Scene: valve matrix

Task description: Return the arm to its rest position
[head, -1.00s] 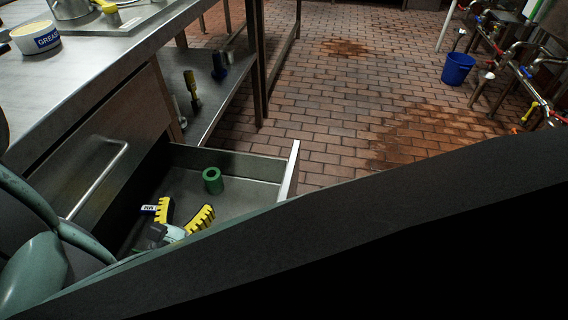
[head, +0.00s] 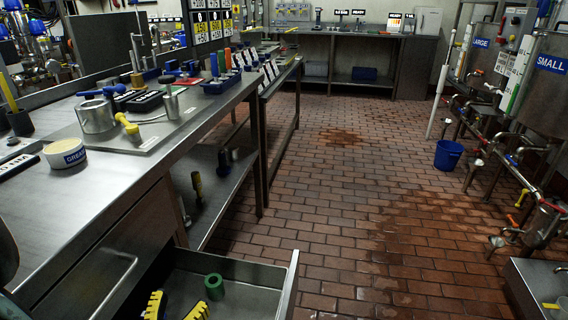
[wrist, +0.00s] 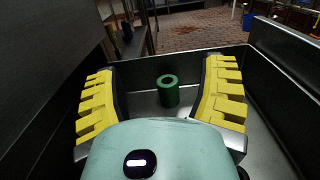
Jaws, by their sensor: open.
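My gripper (wrist: 158,100) has yellow ridged fingers spread wide apart, with nothing between them. It is inside or just over the open metal drawer (wrist: 290,110). In the head view my gripper (head: 175,308) shows only at the bottom edge, partly cut off. A green hollow cylinder (head: 214,287) stands upright on the drawer floor. In the wrist view the green cylinder (wrist: 168,90) is beyond the fingertips, apart from them.
The drawer's front panel (head: 290,285) sticks out from under the steel workbench (head: 120,200). A grease tub (head: 65,154) and several tools lie on the bench. Brick floor (head: 330,210) is open to the right, with a blue bucket (head: 448,155) and pipework beyond.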

